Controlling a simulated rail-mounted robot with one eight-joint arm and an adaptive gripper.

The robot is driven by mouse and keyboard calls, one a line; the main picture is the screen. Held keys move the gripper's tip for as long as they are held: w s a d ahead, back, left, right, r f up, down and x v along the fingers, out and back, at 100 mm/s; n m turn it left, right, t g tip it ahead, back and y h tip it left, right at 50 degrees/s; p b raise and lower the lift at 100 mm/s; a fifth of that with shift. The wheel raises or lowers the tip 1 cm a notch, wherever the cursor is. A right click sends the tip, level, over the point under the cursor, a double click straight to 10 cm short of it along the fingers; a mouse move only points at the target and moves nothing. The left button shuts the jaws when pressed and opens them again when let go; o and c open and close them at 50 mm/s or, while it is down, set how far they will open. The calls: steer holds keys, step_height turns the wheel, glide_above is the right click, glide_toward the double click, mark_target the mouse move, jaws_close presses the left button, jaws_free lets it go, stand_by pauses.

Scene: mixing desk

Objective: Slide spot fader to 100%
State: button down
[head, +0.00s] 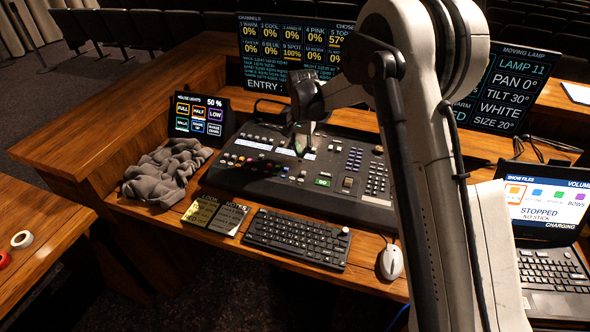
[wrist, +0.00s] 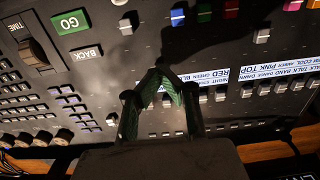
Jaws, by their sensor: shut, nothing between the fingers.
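The lighting desk (head: 262,172) fills the middle of the head view, with rows of small faders and label strips. My gripper (head: 302,140) is low over the desk beside the label strips. In the wrist view my gripper (wrist: 163,72) is shut and empty, its tips together above the panel. A row of grey fader caps (wrist: 220,96) lies right of the fingers, below the label strip (wrist: 270,80). I cannot tell which cap is the spot fader; the fingers hide part of the row. The channels monitor (head: 290,52) reads spot 100%.
A grey cloth (head: 165,170) lies left of the desk. A keyboard (head: 297,240) and a mouse (head: 391,262) are in front. A touch screen (head: 200,115) stands at the back left. A laptop (head: 548,240) is at the right. Cables run behind the arm.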

steer(key=shift+r+p, duration=0.5)
steer(key=shift+r, duration=1.3)
steer(key=shift+r, duration=0.1)
step_height(320, 180, up, 5)
steer(key=shift+f+p, duration=0.1)
steer(key=shift+p, duration=0.75)
steer(key=s+d+r+b, duration=0.1)
steer(key=s+d+r, duration=0.1)
steer(key=s, duration=0.9)
steer(key=shift+s+d, duration=0.35)
steer(key=shift+d, duration=0.05)
steer(key=shift+b, duration=0.3)
